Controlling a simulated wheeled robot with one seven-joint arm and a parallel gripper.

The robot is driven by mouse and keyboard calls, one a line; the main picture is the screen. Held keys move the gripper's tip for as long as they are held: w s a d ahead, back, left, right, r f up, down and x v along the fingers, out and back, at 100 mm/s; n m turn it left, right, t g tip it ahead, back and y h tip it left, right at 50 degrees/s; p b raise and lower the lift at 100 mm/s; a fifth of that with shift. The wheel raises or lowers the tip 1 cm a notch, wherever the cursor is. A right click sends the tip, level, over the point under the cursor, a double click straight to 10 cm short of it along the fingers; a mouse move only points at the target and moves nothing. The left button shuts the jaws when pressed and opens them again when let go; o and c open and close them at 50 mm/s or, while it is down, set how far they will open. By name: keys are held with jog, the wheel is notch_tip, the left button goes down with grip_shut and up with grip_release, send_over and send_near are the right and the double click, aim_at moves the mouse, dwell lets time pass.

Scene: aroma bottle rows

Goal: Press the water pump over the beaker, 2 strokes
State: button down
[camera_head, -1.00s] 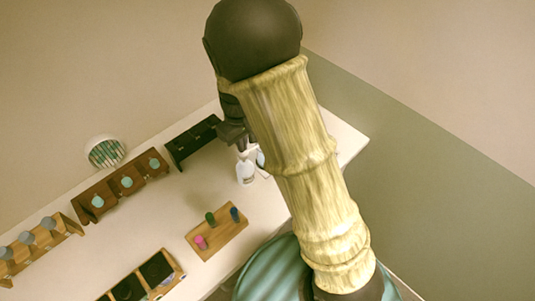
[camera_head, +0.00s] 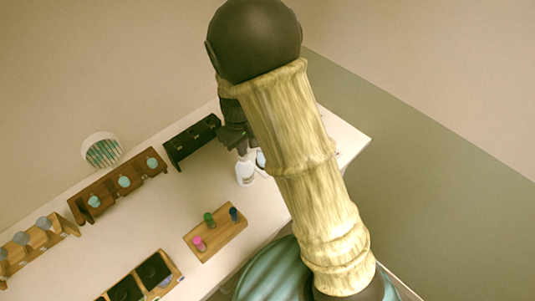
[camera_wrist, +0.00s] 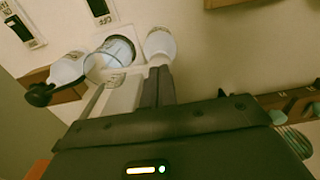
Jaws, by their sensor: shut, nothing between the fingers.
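My gripper (camera_head: 242,151) is shut and empty, pointing down at the top of a white bottle (camera_head: 246,174) near the table's far right part. In the wrist view my gripper's fingers (camera_wrist: 158,73) lie together, with their tips at a white bottle (camera_wrist: 160,43), probably the water pump. The fingers hide its near part, so I cannot tell whether they touch it. A clear glass vessel (camera_wrist: 101,69), probably the beaker, is just left of the fingers beside a white device with a round face (camera_wrist: 119,49). In the head view my arm mostly hides that spot.
Another white bottle with a black top (camera_wrist: 67,69) lies left in the wrist view. A black rack (camera_head: 192,142), a brown rack with teal-topped bottles (camera_head: 118,187) and a wooden block with coloured vials (camera_head: 215,234) stand on the white table (camera_head: 190,205). Bare table lies between them.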

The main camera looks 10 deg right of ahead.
jog(key=shift+r+p, duration=1.2)
jog(key=shift+r, duration=0.2)
jog(key=shift+f+b, duration=0.3)
jog(key=shift+f, duration=0.05)
jog(key=shift+f+b, duration=0.75)
jog(key=shift+f, duration=0.3)
jog(key=shift+r+p, duration=1.2)
jog(key=shift+r, duration=0.2)
notch_tip(320, 180, up, 6)
jog(key=p, duration=0.5)
